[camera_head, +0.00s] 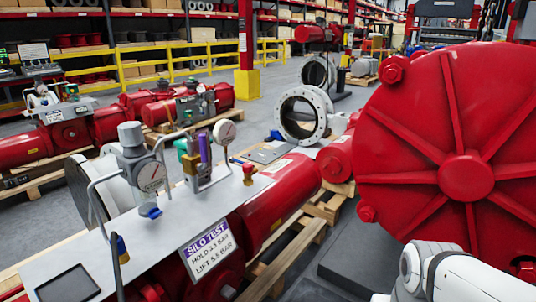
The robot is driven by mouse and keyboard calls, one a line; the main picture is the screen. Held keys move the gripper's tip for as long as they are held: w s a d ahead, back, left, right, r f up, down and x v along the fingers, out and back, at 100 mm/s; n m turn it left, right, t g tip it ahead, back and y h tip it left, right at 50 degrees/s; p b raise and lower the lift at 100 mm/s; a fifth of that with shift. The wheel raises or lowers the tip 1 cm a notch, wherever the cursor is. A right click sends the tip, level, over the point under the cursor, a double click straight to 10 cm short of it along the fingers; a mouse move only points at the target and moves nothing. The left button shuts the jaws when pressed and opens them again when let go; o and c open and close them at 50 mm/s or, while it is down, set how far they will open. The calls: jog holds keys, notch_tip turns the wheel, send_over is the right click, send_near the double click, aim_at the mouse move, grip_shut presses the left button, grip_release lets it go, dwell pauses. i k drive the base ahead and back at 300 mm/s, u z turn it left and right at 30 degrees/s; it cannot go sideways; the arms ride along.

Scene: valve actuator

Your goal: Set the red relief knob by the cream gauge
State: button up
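A small red knob (248,168) on a brass-coloured fitting stands near the right end of the grey panel (180,222). A round pale, cream-looking gauge (224,132) on a thin stem stands just behind and left of it. The knob's setting and the gauge's reading are too small to tell. A second gauge (150,177) is on the grey regulator (132,150) further left. A sign (209,248) on the panel's front reads "SILO TEST HOLD 2.3 BAR LIFT 5.5 BAR", its digits small. White links of my arm show at the bottom right; my gripper is out of view.
Bent metal tubes (160,165) and a valve block with green and purple parts (197,155) rise left of the knob. A large red ribbed disc (462,160) fills the right side. The red cylinder (275,205) lies under the panel, on wooden pallets (300,245).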

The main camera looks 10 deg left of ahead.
aim_at(247, 166)
jog(key=u, duration=0.4)
jog(key=i, duration=0.85)
jog(key=u, duration=0.45)
jog(key=k, duration=0.85)
jog(key=u, duration=0.15)
jog(key=i, duration=0.85)
jog(key=z, duration=0.05)
